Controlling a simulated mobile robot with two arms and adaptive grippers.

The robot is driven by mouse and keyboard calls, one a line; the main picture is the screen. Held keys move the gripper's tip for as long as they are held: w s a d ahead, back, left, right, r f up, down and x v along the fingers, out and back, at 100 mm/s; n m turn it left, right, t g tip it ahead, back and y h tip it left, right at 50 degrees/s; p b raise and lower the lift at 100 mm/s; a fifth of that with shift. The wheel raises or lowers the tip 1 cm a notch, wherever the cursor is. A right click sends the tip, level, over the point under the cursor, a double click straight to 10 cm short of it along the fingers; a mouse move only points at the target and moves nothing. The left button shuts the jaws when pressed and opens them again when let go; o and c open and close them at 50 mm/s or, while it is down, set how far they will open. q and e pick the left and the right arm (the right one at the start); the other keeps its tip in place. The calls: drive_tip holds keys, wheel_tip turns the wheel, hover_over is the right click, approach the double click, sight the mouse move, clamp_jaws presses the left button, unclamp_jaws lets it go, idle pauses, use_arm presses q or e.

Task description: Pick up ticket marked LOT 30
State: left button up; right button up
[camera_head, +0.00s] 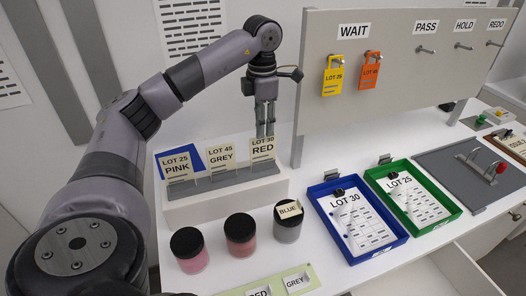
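A white ticket reading LOT 30 RED (262,153) stands at the right end of a grey rack (225,187). Tickets LOT 45 GREY (221,160) and LOT 25 PINK (178,168) stand to its left. My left gripper (265,134) points down at the top edge of the LOT 30 RED ticket. Its fingers are close together; I cannot tell whether they grip the ticket. A sheet reading LOT 30 (351,222) lies in a blue tray (364,257). An orange tag (370,71), its number hard to read, hangs under WAIT. My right gripper is not in view.
A peg board (400,75) rises behind, right of the gripper. A green tray (447,219) is beside the blue one. A yellow tag (333,76) hangs there.

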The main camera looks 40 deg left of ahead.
sight(263, 143)
use_arm(q)
drive_tip(key=f+p, duration=0.1)
drive_tip(key=f, duration=0.2)
drive_tip(key=f+p, duration=0.1)
drive_tip(key=f, duration=0.1)
drive_tip(key=shift+s+d+f+p, duration=0.15)
drive_tip(key=shift+d+p, duration=0.1)
drive_tip(key=shift+p, duration=0.05)
drive_tip(key=shift+f, duration=0.4)
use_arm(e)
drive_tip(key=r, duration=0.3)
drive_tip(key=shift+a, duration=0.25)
use_arm(q)
clamp_jaws()
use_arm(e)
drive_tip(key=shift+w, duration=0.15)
